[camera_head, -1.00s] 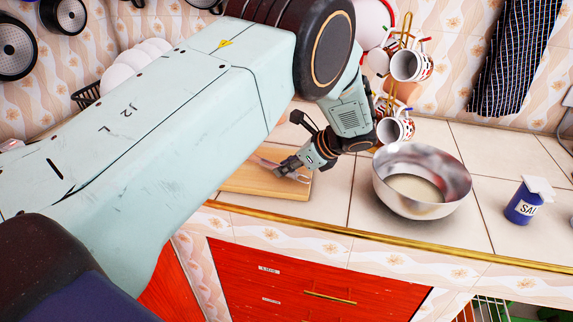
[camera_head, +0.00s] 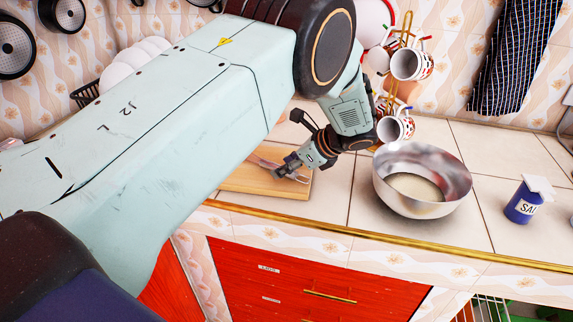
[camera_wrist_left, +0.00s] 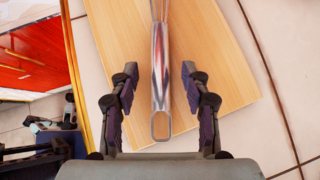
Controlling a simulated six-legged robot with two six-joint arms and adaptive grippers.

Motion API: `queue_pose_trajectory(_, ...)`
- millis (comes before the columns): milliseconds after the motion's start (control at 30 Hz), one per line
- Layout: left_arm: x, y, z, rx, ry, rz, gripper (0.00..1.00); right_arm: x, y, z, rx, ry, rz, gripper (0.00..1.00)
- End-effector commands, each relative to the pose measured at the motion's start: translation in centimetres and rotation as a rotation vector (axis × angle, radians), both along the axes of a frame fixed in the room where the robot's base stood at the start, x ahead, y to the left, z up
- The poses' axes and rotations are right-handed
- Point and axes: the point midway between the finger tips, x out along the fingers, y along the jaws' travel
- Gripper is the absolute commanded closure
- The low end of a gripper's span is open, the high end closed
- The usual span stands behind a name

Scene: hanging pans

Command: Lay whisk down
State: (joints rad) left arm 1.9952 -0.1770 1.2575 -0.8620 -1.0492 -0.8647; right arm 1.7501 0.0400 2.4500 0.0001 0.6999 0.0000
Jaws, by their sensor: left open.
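The whisk's shiny metal handle (camera_wrist_left: 160,85) lies over the wooden cutting board (camera_wrist_left: 205,45) in the left wrist view, with its looped end towards me. The whisk's wire end runs out of the top of that view. My left gripper (camera_wrist_left: 160,85) is open, its two dark fingers on either side of the handle and apart from it. In the head view, the left gripper (camera_head: 285,171) is low over the cutting board (camera_head: 262,186), and my arm hides much of the board and whisk. My right gripper is not in view.
A metal bowl (camera_head: 450,197) stands right of the board, with a blue salt container (camera_head: 522,205) farther right. A mug rack with mugs (camera_head: 408,66) stands behind. The counter's gold front edge (camera_head: 350,234) runs close to the board. Tiles between bowl and salt are clear.

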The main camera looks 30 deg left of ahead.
Motion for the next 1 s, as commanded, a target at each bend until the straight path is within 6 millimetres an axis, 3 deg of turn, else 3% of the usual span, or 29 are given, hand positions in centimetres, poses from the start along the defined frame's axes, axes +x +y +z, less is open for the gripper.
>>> queue_pose_trajectory(600,-0.1,-7.5,7.4,0.001,-0.003,-0.003,0.53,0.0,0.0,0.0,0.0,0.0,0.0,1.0)
queue_pose_trajectory(1000,-0.2,-8.4,8.2,0.0,0.001,-0.001,0.53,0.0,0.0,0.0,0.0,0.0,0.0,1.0)
